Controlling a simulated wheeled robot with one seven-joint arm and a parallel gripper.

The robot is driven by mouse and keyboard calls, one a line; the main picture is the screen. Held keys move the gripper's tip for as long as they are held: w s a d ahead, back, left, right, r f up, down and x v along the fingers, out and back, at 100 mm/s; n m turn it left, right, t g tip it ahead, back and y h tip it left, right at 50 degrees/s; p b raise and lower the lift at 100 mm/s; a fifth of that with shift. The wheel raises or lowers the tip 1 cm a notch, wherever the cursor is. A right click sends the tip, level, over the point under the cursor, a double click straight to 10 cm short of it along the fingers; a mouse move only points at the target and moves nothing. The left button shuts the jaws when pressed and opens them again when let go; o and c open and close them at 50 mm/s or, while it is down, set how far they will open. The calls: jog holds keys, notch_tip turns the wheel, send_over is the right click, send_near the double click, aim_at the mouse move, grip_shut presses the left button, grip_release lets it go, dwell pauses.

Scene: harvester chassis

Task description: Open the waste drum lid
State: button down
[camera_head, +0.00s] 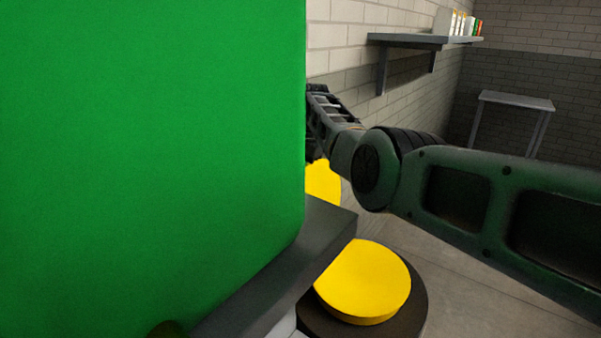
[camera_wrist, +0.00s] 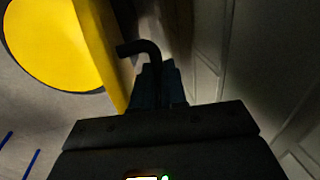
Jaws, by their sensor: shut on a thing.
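In the wrist view, the dark fingers of my gripper (camera_wrist: 160,85) are shut on a black bent handle (camera_wrist: 140,48). Its hooked end sticks out above the fingertips and points left. A yellow edge or panel (camera_wrist: 97,45) runs close to the left of the handle; whether the two are joined I cannot tell. In the head view, my arm reaches in from the right, and its far end goes behind a large green body. My fingers and the handle are hidden there. I cannot clearly make out the waste drum or its lid in either view.
The green body (camera_head: 150,150) fills the left of the head view, above a dark grey ledge (camera_head: 275,270). A yellow disc (camera_head: 365,280) sits on a dark round base below my arm. Another yellow part (camera_head: 322,182) shows behind. A wall shelf (camera_head: 415,40) and table (camera_head: 515,101) stand farther back.

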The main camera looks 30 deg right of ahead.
jog(key=shift+w+a+f, duration=0.1)
jog(key=shift+a+f, duration=0.3)
jog(key=c, duration=1.2)
grip_release()
jog(key=shift+o, duration=0.2)
notch_tip(320, 180, up, 9)
jog(key=s+d, duration=0.1)
jog(key=shift+p, duration=0.3)
jog(key=shift+s+f, duration=0.1)
